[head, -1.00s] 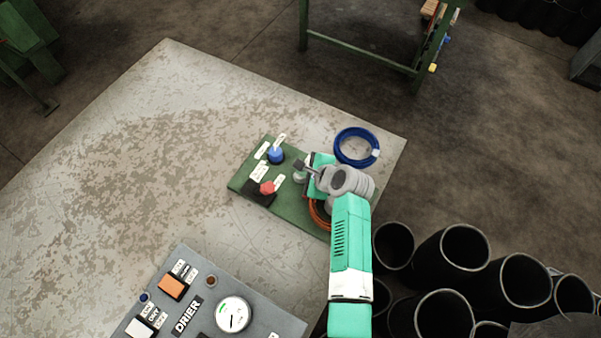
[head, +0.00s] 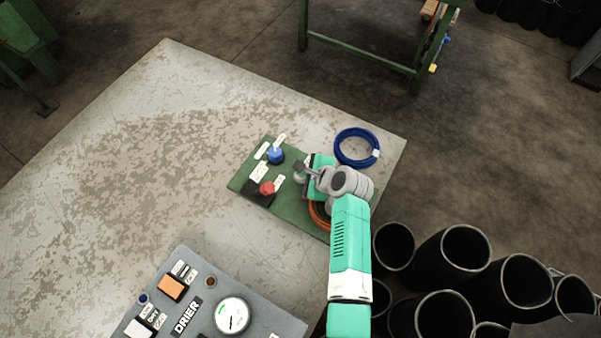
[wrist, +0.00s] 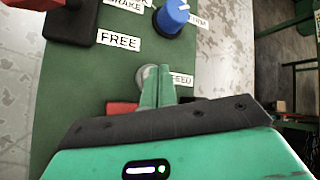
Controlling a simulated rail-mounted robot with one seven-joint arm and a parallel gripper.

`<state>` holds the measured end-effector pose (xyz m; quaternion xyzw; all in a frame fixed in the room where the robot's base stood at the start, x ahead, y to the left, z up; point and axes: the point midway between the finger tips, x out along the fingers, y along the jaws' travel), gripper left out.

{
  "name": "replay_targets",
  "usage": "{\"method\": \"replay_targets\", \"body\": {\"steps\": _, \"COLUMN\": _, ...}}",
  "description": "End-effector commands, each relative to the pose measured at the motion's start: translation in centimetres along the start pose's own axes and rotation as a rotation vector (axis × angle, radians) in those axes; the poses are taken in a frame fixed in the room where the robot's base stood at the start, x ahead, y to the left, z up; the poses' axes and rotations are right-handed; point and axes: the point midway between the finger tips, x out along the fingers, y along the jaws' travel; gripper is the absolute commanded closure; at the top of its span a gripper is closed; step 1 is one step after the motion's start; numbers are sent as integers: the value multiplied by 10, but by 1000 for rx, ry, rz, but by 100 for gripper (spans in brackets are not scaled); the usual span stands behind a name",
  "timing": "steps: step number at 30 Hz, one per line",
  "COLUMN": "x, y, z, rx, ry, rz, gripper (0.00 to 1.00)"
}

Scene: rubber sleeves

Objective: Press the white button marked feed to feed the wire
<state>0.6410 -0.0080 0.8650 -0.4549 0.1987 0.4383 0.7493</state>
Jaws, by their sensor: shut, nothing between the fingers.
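The green panel (head: 292,206) lies on the worn table. In the wrist view, a label ending in "EED" (wrist: 181,79) is partly covered by my gripper (wrist: 156,72). A pale round button (wrist: 139,76) shows just left of and behind the fingertips, partly hidden by them. In the head view, the pale button (head: 299,178) is beside my gripper (head: 301,167). My fingers are shut and empty, at or just above the button; I cannot tell whether they touch it.
A blue knob (head: 276,155) and a red lever (head: 267,188) stand on the panel's left part. A blue wire coil (head: 357,147) lies at the table's right corner. A grey drier panel (head: 205,301) is in front. Black sleeves (head: 452,248) stand at right.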

Motion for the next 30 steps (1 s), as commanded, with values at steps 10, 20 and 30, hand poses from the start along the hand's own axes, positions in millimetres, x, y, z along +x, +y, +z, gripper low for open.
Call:
{"method": "replay_targets", "body": {"steps": 10, "x": -9, "y": -6, "z": 6, "rx": 2, "ry": 0, "rz": 0, "gripper": 100}}
{"method": "replay_targets", "body": {"steps": 20, "x": -11, "y": -7, "z": 7, "rx": 1, "ry": 0, "rz": 1, "gripper": 100}}
{"method": "replay_targets", "body": {"steps": 30, "x": -26, "y": -19, "z": 19, "rx": 1, "ry": 0, "rz": 0, "gripper": 100}}
